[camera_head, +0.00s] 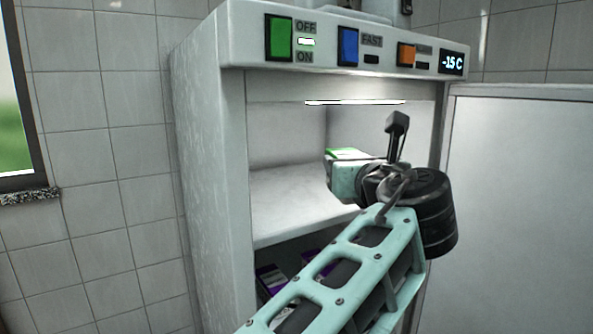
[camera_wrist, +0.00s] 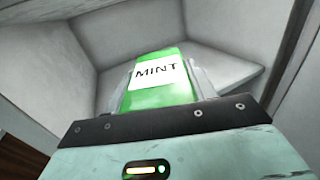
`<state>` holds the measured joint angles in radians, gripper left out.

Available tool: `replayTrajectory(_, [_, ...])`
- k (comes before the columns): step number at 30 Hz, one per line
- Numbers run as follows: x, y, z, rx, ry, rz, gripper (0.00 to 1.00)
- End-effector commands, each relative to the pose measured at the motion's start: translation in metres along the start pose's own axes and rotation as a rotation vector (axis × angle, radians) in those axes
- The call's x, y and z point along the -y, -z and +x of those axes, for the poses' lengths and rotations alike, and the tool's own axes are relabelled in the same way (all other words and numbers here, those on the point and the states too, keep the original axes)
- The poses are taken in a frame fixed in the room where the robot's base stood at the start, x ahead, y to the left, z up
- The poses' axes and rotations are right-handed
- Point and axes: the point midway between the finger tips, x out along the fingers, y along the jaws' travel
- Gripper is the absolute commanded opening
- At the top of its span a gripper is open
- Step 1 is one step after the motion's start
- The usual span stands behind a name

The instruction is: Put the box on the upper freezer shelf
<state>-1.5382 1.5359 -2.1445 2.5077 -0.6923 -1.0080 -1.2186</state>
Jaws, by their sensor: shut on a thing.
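A green box with a white label reading MINT (camera_wrist: 155,88) is held in my gripper (camera_wrist: 160,88) in the wrist view. The jaws are shut on its sides. In the head view a green and white part of the box (camera_head: 345,154) shows just past my gripper (camera_head: 338,165), at the opening of the freezer's upper compartment. The upper freezer shelf (camera_head: 290,205) is a pale, bare surface to the left of and below the box. My arm hides the right part of this shelf. I cannot tell whether the box touches the shelf.
The freezer door (camera_head: 515,200) stands open at the right. Purple and dark boxes (camera_head: 270,280) lie in the compartment below. The freezer's left wall (camera_head: 215,160) and its top panel with switches (camera_head: 350,45) bound the opening. The left of the upper shelf is free.

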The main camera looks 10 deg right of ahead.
Motion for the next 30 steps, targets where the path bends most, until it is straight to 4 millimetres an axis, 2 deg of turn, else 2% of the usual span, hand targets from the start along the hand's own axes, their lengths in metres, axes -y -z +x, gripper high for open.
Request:
replayTrajectory(1, [-0.005,0.001,0.012,-0.003,0.0,-0.005,0.23])
replayTrajectory(3, [-0.009,-0.006,0.012,-0.002,-0.003,-0.005,0.23])
replayTrajectory(11, [-0.018,-0.006,0.023,-0.003,-0.008,-0.005,0.23])
replayTrajectory(24, [-0.013,-0.004,0.033,-0.002,0.003,-0.003,0.23])
replayTrajectory(30, [-0.03,0.003,0.076,-0.002,0.001,-0.001,0.23])
